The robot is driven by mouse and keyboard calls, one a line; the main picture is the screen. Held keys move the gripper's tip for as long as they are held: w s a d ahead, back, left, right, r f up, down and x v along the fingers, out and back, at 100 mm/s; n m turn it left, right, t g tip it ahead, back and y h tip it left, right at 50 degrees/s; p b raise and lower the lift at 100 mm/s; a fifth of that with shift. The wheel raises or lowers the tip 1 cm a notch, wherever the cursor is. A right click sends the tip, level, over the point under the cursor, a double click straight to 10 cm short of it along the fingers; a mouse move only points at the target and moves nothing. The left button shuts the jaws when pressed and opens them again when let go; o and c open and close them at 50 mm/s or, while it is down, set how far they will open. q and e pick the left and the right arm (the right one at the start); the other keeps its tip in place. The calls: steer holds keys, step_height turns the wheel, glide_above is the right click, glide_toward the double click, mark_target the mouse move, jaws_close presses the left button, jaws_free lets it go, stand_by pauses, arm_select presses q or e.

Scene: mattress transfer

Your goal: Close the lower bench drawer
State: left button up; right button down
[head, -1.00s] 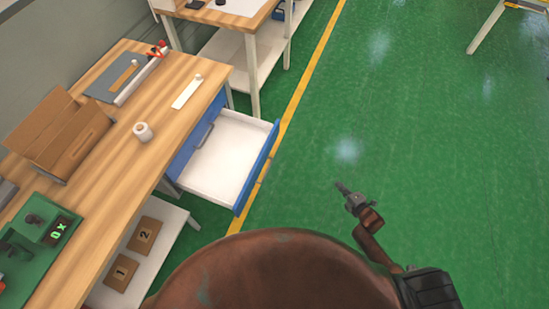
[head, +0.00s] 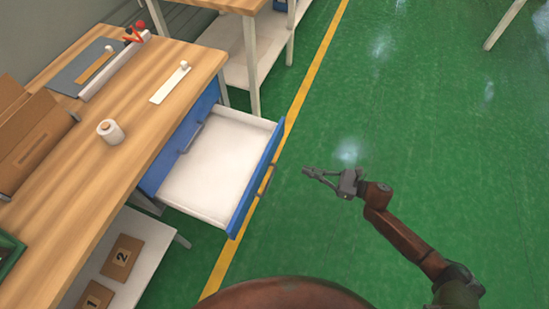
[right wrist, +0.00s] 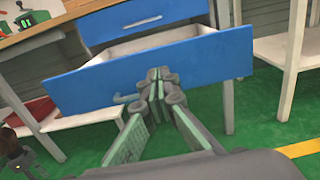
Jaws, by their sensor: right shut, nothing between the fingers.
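The lower bench drawer (head: 215,165) is pulled out from under the wooden bench, with its white inside bare and its blue front facing right in the head view. In the right wrist view its blue front panel (right wrist: 90,88) spans much of the picture. My right gripper (head: 306,171) is shut and empty, to the right of the drawer front and apart from it in the head view. In the right wrist view the gripper (right wrist: 158,75) overlaps the panel's middle and hides part of it.
The upper blue drawer (right wrist: 140,18) is shut. The bench top (head: 60,190) holds a white roll (head: 110,132), a brown box and tools. Cartons lie on the lower shelf (head: 150,235). Another table (head: 250,60) stands behind. The green floor to the right is clear.

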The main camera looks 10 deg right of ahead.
mark_target(267, 156)
steer(key=b+x, duration=0.2)
steer(key=x, duration=1)
steer(key=shift+f+b, duration=0.1)
steer(key=shift+b, duration=0.2)
arm_select(q)
steer(key=w+d+r, duration=0.2)
steer(key=w+r, duration=0.1)
steer(key=r, duration=0.5)
arm_select(e)
steer(key=shift+w+a, duration=0.35)
steer(key=shift+a, duration=0.15)
arm_select(q)
steer(key=shift+w+d, duration=0.1)
arm_select(e)
steer(key=shift+a, duration=0.1)
